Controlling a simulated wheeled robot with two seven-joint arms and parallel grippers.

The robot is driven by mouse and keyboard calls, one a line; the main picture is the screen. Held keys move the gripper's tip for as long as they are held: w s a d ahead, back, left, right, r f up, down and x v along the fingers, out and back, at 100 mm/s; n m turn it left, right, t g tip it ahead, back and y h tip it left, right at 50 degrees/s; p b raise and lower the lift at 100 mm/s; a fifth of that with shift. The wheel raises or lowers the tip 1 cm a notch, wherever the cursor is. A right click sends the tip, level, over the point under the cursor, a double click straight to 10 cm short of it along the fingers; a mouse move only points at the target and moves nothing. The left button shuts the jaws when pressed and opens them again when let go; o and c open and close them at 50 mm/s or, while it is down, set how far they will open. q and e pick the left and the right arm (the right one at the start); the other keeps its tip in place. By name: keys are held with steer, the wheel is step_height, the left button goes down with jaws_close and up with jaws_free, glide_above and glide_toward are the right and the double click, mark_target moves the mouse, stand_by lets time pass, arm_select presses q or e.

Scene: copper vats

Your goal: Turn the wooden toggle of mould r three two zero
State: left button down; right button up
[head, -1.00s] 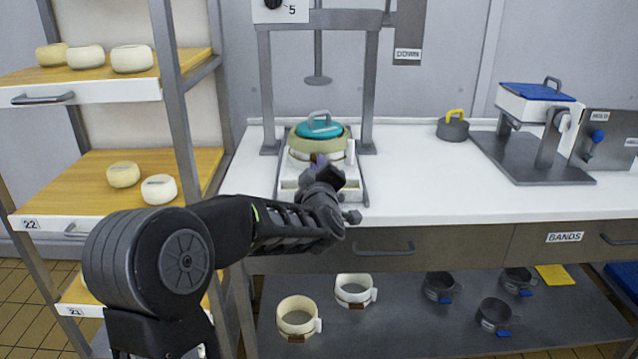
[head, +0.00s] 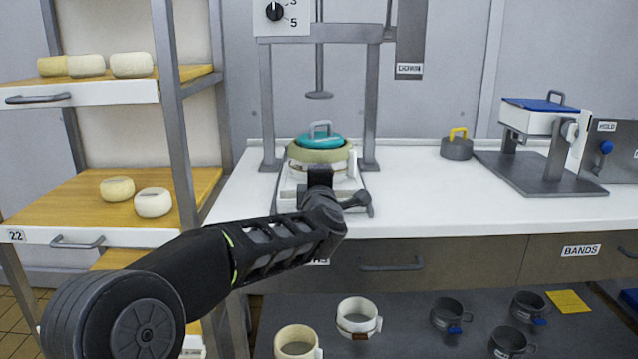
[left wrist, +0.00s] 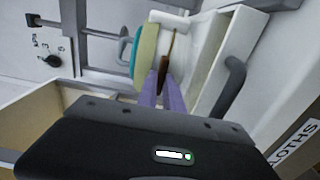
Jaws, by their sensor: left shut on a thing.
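The cream mould (head: 345,168) stands in the press on the white counter, with a green-beige ring (head: 318,155) and a teal lid with a grey handle (head: 318,141) on top. Its brown wooden toggle (left wrist: 164,72) shows in the left wrist view, on the mould's side. My left gripper (left wrist: 162,90) has its purple fingers shut on the toggle. In the head view my left gripper (head: 320,177) is in front of the mould and hides the toggle and its own fingertips. My right gripper is not in view. No mould number can be read.
The press plate (head: 319,95) hangs above the lid, clear of it. A dark weight with a yellow handle (head: 456,148) and a blue-lidded device (head: 540,110) stand to the right. Cheese shelves (head: 90,205) are at the left. Empty moulds (head: 358,318) sit on the lower shelf.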

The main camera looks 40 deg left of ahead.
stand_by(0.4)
arm_select(q)
steer(key=c, duration=1.5)
jaws_free()
steer(key=v, duration=0.8)
steer(key=shift+p, duration=0.35)
steer(key=shift+w, duration=0.1)
